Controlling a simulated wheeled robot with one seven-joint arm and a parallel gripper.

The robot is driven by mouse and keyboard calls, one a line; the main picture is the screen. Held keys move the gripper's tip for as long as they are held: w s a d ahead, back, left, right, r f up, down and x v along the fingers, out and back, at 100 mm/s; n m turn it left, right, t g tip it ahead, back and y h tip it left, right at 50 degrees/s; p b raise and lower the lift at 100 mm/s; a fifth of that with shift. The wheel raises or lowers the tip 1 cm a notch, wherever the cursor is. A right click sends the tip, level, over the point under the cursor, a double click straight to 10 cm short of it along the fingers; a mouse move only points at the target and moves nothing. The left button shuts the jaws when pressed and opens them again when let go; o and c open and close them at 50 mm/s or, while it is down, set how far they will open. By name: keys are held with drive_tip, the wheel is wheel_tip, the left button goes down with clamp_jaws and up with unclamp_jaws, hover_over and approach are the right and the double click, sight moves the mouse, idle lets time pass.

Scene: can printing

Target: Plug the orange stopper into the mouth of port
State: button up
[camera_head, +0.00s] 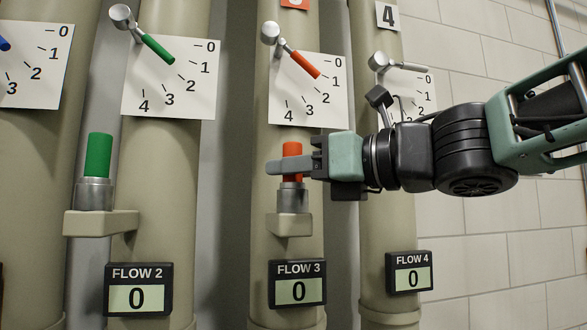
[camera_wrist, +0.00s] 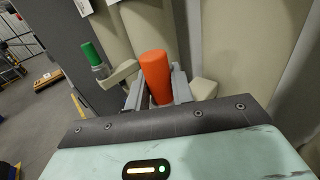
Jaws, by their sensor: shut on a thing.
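The orange stopper (camera_head: 292,149) is upright at the port (camera_head: 291,198) on the third pipe, in the head view. My gripper (camera_head: 285,166) reaches in from the right and is shut on the stopper. The stopper's top shows above the fingers. The stopper's lower end meets the port's metal mouth just below the fingers; how deep it sits is hard to tell. In the wrist view the stopper (camera_wrist: 156,74) stands between my two fingers (camera_wrist: 158,92), and the port's mouth is hidden.
A green stopper (camera_head: 99,155) stands in the port (camera_head: 94,194) to the left. Lever valves with dial plates (camera_head: 170,77) hang above. The FLOW 3 display (camera_head: 298,284) below reads 0, as do FLOW 2 (camera_head: 138,289) and FLOW 4 (camera_head: 410,273). Pipes stand close behind my gripper.

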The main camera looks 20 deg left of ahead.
drive_tip(key=o, duration=1.1)
drive_tip(key=shift+c, duration=0.2)
drive_tip(key=shift+d, duration=0.1)
drive_tip(key=b+v, duration=0.5)
drive_tip(key=v, duration=1.2)
drive_tip(key=shift+b, duration=0.35)
